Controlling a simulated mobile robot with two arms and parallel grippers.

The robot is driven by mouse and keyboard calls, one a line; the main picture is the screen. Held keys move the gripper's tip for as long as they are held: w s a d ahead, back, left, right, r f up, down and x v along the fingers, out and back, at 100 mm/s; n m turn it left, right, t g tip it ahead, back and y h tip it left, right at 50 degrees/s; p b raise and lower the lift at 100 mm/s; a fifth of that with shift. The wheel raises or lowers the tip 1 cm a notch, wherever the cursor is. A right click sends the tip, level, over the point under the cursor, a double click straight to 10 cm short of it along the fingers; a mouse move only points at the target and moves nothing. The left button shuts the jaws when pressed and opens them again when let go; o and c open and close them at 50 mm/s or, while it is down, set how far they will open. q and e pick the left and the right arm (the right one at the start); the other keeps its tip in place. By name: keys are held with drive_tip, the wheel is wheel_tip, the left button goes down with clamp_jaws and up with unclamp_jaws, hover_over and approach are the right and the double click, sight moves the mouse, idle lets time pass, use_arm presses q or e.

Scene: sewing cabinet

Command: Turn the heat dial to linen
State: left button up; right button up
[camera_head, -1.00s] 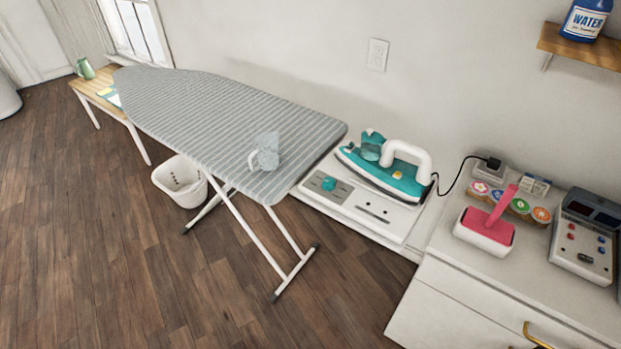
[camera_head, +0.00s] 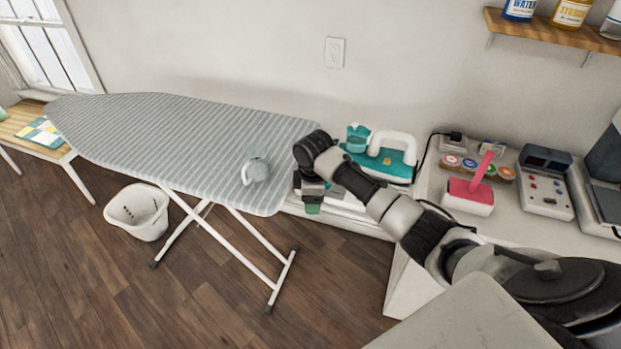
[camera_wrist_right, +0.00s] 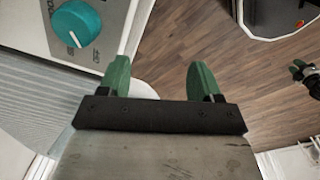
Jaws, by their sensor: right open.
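The teal and white iron (camera_head: 390,162) rests on the white ironing station behind my arm. My right gripper (camera_head: 313,206) hangs over the station's front edge in the head view. In the right wrist view the gripper (camera_wrist_right: 160,82) has its green fingers apart, empty, to the right of the dial and clear of it. What looks like my left gripper (camera_wrist_right: 302,72) shows small at the right edge.
The striped ironing board (camera_head: 190,140) stands left of my gripper, with a pale blue-grey object (camera_head: 257,170) on it. A pink-handled roller (camera_head: 470,193) and a grey device (camera_head: 545,182) are on the cabinet to the right. A white basket (camera_head: 138,211) stands on the floor.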

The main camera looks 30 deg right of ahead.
drive_tip(key=w+d+r, duration=0.5)
drive_tip(key=d+r, duration=0.2)
drive_tip(key=r, duration=0.2)
drive_tip(key=shift+n, duration=0.4)
wheel_tip(320, 180, down, 10)
drive_tip(key=shift+w+f+p, duration=0.15)
drive_tip(key=shift+f+p, duration=0.05)
drive_tip(key=shift+p, duration=0.35)
drive_tip(key=c, duration=0.9)
